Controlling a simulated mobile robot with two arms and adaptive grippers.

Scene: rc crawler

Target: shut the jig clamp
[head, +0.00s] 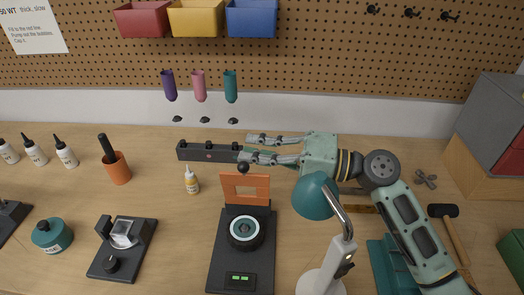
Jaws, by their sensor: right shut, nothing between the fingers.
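The jig clamp (217,245) stands at the front middle of the bench, with a black base, a round ringed seat and a small green display. Its orange frame (245,199) stands upright at the back of the base, raised clear of the round seat. A black ball knob (243,168) tops the frame. My right gripper (245,147) reaches in from the right, shut and empty, its fingertips just beyond the knob in the picture. I cannot tell whether a finger touches the knob. My left gripper is not in view.
A dark bar (208,152) lies behind the fingertips. A teal lamp (317,197) stands close to the right of the clamp, in front of my right arm. A small yellow-labelled bottle (192,182) and a black stand (135,242) are to the left.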

